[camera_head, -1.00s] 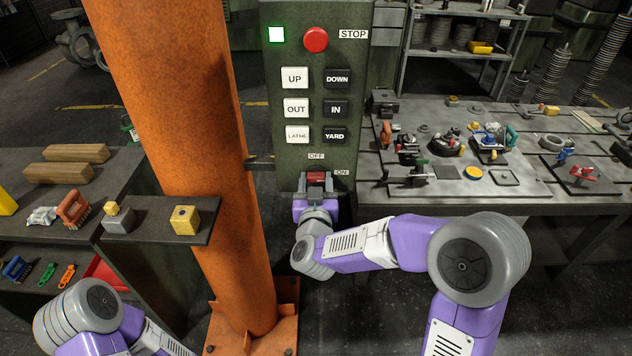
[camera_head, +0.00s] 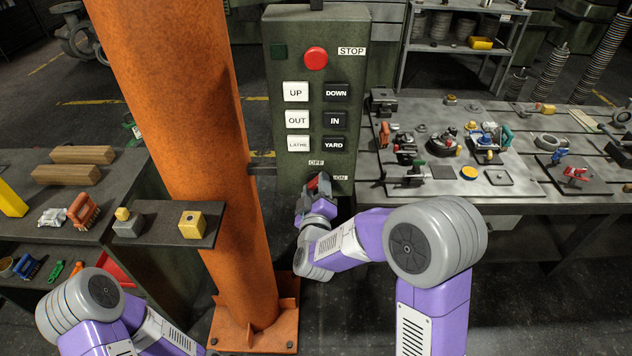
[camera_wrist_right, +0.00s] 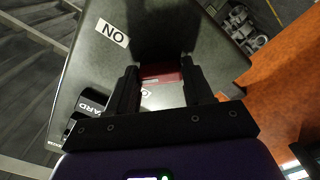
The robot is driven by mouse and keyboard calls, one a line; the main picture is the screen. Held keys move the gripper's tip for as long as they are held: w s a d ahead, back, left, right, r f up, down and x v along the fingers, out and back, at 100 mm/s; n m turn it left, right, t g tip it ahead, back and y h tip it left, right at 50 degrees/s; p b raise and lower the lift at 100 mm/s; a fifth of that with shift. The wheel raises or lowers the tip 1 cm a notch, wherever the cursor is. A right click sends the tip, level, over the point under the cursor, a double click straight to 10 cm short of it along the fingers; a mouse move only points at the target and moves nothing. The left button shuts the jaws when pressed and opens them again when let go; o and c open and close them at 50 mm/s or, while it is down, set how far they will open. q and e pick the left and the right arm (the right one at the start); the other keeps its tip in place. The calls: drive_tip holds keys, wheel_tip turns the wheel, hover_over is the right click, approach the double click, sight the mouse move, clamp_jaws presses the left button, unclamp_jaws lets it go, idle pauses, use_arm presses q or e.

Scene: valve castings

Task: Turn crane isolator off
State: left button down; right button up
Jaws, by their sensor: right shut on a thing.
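The green crane control box (camera_head: 294,70) hangs in the middle of the head view, with a red STOP button (camera_head: 316,58) and white and black buttons. Its indicator lamp (camera_head: 278,52) at the top left is dark. The red isolator handle (camera_head: 313,182) is at the bottom of the box, below the OFF label (camera_head: 316,163) and beside the ON label (camera_head: 341,177). My right gripper (camera_head: 317,188) is shut on the red handle, which appears tilted; the handle also shows between the fingers in the right wrist view (camera_wrist_right: 160,74). My left gripper is out of view; only its arm shows.
An orange column (camera_head: 200,150) stands just left of the box, with a small shelf (camera_head: 150,228) holding yellow and grey blocks. A workbench (camera_head: 480,205) with several tools and castings is on the right. Another bench (camera_head: 60,225) stands at the left.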

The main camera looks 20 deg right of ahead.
drive_tip(key=n+p, duration=0.3)
drive_tip(key=n, duration=0.1)
drive_tip(key=shift+r+n, duration=0.15)
drive_tip(key=shift+n, duration=0.15)
drive_tip(key=shift+n+p, duration=1.35)
drive_tip(key=shift+n, duration=0.45)
drive_tip(key=o, duration=1)
drive_tip(key=shift+o, duration=0.2)
drive_tip(key=v, duration=0.7)
drive_tip(key=shift+s, duration=0.25)
